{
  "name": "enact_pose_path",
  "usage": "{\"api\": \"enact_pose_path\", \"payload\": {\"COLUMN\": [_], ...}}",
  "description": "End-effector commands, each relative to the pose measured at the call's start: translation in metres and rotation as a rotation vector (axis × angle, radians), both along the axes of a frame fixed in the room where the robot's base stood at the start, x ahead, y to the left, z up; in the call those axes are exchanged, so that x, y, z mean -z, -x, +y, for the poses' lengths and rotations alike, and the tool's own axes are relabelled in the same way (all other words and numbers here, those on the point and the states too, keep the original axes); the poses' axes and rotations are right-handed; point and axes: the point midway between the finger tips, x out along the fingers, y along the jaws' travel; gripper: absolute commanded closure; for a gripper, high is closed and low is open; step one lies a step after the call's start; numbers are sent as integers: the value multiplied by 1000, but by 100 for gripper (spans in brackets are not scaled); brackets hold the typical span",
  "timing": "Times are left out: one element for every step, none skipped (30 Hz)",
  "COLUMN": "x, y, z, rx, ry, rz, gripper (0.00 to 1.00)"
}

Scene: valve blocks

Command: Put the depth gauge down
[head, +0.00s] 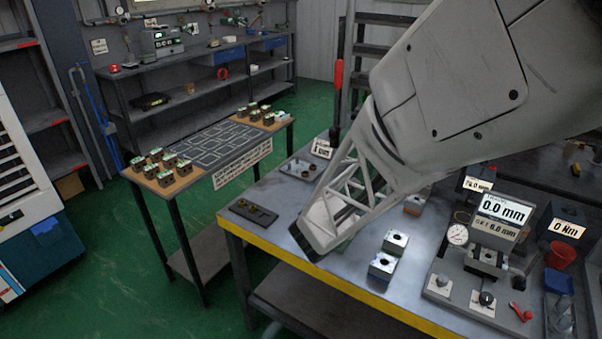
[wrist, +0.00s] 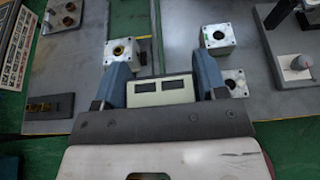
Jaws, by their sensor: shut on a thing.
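A pale valve block (wrist: 122,52) with a brassy bore lies just beyond the left finger.
Two more blocks (head: 395,241) (head: 382,266) stand right of my gripper. A dark flat tray (head: 253,211) lies at the bench's left, with a pegged plate (head: 299,169) behind it. A dial stand (head: 458,234), displays (head: 503,210) and a red cup (head: 561,256) crowd the right.

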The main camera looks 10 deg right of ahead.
Motion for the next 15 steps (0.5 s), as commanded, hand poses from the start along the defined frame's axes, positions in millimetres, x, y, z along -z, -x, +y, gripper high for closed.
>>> {"api": "enact_pose_path", "payload": {"x": [0,0,0,0,0,0,0,0,0,1,2,2,3,3,3], "y": [0,-1,-1,-2,-3,-5,-7,-9,-12,-15,-18,-23,-26,-30,-36], "z": [0,0,0,0,0,-1,-1,-1,-2,-2,-2,-3,-3,-4,-5], "rx": [0,0,0,0,0,0,0,0,0,1,1,1,1,1,0], "ry": [0,0,0,0,0,0,-1,0,0,0,0,0,0,0,1], "rz": [0,0,0,0,0,0,-1,-1,-1,-1,0,0,0,0,-1], "gripper": [62,62,62,62,62,62,62,62,62,62,62,62,62,62,62]}}
